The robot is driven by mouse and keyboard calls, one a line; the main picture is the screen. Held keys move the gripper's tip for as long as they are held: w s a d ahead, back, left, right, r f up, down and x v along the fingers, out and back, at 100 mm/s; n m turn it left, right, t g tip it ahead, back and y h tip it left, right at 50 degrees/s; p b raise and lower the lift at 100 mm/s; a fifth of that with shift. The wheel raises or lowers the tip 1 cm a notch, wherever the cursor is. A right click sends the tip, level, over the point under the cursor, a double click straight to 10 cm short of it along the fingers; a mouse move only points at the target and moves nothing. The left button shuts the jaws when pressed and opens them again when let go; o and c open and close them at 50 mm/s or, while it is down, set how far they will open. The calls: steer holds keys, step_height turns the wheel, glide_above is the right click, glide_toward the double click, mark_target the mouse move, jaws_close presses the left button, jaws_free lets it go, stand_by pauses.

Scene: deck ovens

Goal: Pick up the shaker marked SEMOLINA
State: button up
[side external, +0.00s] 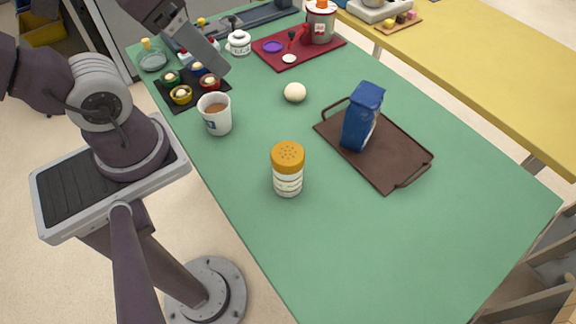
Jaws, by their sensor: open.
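A shaker (288,170) with an orange perforated lid stands upright on the green table. Its body is clear or white with pale contents and a white label whose lettering is too small to read. My gripper (220,68) is at the upper left, above the table's far left part, well away from the shaker. It is open, with nothing seen in it; its fingers are hard to make out. Nothing hides the shaker.
A white cup (215,118) with brown contents stands behind-left of the shaker. A brown tray (398,167) bearing a blue packet (362,117) lies to the right. The green table (400,255) is clear in front.

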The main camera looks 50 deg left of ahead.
steer(key=shift+o, duration=1.4)
